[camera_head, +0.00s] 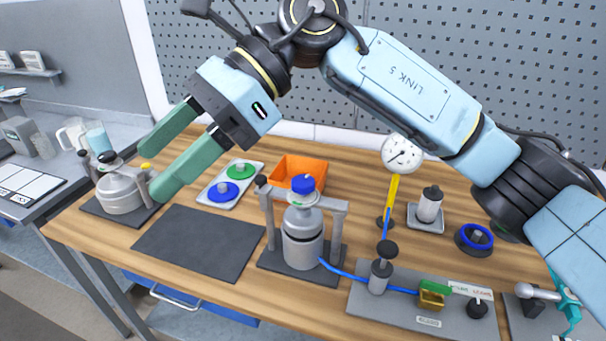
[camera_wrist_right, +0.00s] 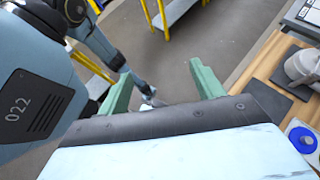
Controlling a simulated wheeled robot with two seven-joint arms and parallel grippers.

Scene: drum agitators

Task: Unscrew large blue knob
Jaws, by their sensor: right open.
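A blue knob (camera_head: 303,184) sits on top of a silver metal drum (camera_head: 303,243) under a grey frame, on a dark plate in the middle of the table. Another blue knob (camera_head: 223,191) lies in a light tray, and it also shows in the right wrist view (camera_wrist_right: 305,139). My right gripper (camera_head: 155,170) is open and empty, high to the left of the drum, with its green fingers apart. The right wrist view also shows its fingers (camera_wrist_right: 160,75) with only floor and background between them. My left gripper does not show clearly in either view.
A green knob (camera_head: 240,170) shares the tray. A lidded pot (camera_head: 122,192) stands at the left, an orange bin (camera_head: 300,168) behind the drum. A gauge (camera_head: 402,152), a blue-ringed part (camera_head: 474,238) and a grey fixture board (camera_head: 400,318) are right. A dark mat (camera_head: 198,243) is bare.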

